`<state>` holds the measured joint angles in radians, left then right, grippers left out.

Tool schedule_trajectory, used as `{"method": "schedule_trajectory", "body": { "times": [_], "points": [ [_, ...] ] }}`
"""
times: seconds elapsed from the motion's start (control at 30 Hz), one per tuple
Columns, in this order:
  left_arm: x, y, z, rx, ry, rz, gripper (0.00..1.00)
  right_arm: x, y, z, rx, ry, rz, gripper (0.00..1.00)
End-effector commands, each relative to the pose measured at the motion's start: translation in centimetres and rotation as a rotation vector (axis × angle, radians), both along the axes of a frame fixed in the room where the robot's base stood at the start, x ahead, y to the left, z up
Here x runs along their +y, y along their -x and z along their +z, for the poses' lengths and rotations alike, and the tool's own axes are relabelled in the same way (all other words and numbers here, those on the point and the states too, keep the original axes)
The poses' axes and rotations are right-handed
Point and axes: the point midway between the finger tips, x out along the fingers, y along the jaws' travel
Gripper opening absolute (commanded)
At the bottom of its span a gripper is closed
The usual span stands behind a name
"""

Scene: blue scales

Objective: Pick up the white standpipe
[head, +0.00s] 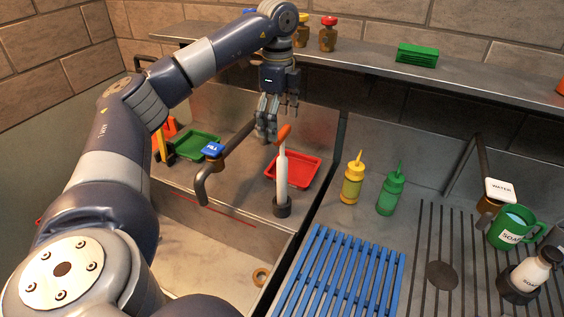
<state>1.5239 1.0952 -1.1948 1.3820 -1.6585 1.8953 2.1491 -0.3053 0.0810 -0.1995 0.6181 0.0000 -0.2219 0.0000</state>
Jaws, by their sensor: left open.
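The white standpipe (282,177) stands upright near the middle of the head view, with an orange top (284,133) and a dark round base (282,207). It stands at the edge of the metal sink surround, in front of the red tray. My left gripper (268,132) hangs pointing down from the arm that comes in from the left. It is open and empty, with its fingers close to the orange top at its upper left in the picture. I cannot tell whether they touch. My right gripper is not in view.
A dark curved tap (205,180) with a blue tag stands left of the standpipe. A red tray (306,170) lies behind it. A yellow bottle (352,180) and a green bottle (390,190) stand to the right. A blue slatted rack (340,272) lies in front. A shelf (455,83) runs above.

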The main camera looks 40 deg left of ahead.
Motion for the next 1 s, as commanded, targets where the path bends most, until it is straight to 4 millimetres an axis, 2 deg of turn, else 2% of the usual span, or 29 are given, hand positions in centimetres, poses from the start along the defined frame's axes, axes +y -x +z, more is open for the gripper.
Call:
{"method": "schedule_trajectory", "body": {
  "times": [0.17, 0.3, 0.43, 0.53, 0.73, 1.0],
  "points": [
    [-0.2, 0.0, -1.3, 0.003, 0.000, -0.002, 0.86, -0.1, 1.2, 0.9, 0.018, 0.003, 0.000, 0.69],
    [-0.6, 0.1, -3.2, 0.005, 0.001, -0.002, 0.86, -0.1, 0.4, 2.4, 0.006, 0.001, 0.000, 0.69],
    [-0.6, 0.0, -5.0, 0.002, 0.001, 0.000, 0.86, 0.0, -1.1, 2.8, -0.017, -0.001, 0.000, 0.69],
    [-0.6, 0.0, -5.6, 0.001, 0.000, 0.000, 0.86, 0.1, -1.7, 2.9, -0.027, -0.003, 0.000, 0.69],
    [-0.6, 0.0, -5.7, 0.000, 0.001, -0.001, 0.86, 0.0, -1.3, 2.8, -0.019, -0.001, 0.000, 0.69],
    [-0.6, -0.1, -5.7, 0.000, 0.001, -0.001, 0.25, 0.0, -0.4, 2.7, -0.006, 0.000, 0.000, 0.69]
  ]
}}
